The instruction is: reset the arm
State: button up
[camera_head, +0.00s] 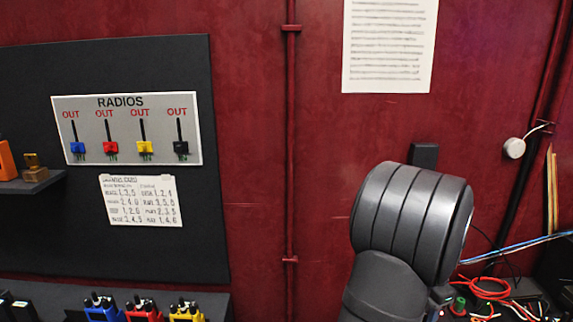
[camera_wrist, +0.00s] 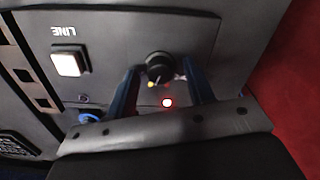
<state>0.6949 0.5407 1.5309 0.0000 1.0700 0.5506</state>
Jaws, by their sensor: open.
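My gripper (camera_wrist: 161,78) shows in the wrist view with its two dark fingers apart. A black round knob (camera_wrist: 158,66) on a grey panel (camera_wrist: 200,27) appears between the fingertips. I cannot tell whether the fingers touch it. A small lit red light (camera_wrist: 167,103) is just below the knob. In the head view my dark arm stands at the lower right, and my gripper is hidden there.
A square white button (camera_wrist: 69,64) marked LINE is left of the knob. In the head view, a RADIOS panel (camera_head: 150,103) with coloured levers hangs at the left. Loose cables (camera_head: 484,290) lie at the lower right. A red wall (camera_head: 255,150) stands behind.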

notch_tip(320, 180, up, 18)
notch_tip(320, 180, down, 17)
jog(key=shift+f, duration=0.55)
jog(key=n, duration=0.8)
jog(key=shift+r, duration=0.1)
jog(key=n, duration=0.3)
jog(key=shift+n, duration=2.3)
